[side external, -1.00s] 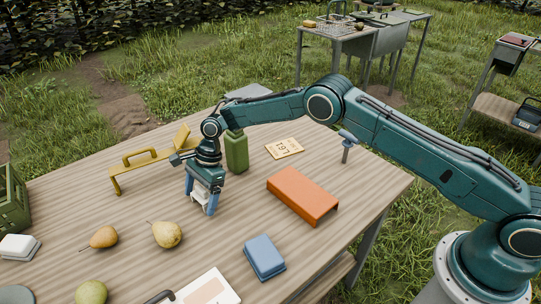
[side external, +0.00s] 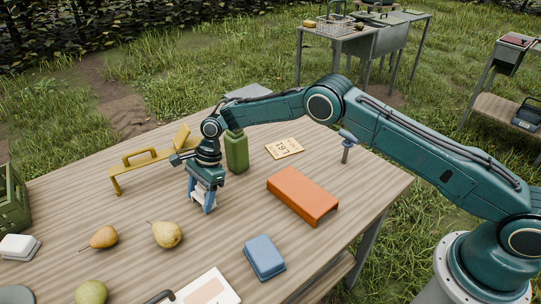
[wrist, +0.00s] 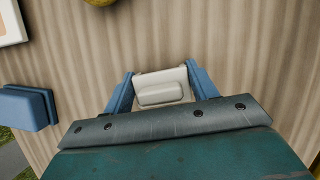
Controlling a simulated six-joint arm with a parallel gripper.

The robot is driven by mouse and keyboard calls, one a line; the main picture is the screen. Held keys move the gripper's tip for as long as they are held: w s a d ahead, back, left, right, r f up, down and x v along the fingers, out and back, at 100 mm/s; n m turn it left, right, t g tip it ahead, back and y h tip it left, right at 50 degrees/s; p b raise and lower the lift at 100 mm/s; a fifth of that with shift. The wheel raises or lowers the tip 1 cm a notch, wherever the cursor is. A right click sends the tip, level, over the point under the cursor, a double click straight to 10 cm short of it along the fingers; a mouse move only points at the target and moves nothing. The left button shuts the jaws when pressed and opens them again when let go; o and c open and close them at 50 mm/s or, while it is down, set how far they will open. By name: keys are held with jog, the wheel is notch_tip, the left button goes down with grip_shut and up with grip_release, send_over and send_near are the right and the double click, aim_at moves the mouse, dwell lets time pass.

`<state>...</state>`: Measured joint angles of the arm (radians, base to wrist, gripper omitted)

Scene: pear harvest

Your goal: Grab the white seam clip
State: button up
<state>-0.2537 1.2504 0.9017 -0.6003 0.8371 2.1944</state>
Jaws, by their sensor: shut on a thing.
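The white seam clip (wrist: 160,86) is a small off-white block with a raised rounded bar on its face. In the wrist view it sits between the two blue fingers of my gripper (wrist: 160,92), which touch its left and right sides. In the side view my gripper (side external: 202,203) points down at the middle of the table, shut on the clip (side external: 200,196). The fingers hide part of the clip there. I cannot tell whether it still touches the table.
A green bottle-shaped block (side external: 237,152) stands close behind my gripper. A yellow handled rack (side external: 145,160) is to the left. An orange channel block (side external: 302,196) and a blue block (side external: 264,257) lie to the right. Two pears (side external: 167,235) (side external: 104,237) lie in front.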

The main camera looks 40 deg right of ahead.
aim_at(199, 189)
jog(key=shift+r, duration=0.15)
notch_tip(199, 189, up, 10)
jog(key=shift+f, duration=0.15)
dwell(0.3)
dwell(0.5)
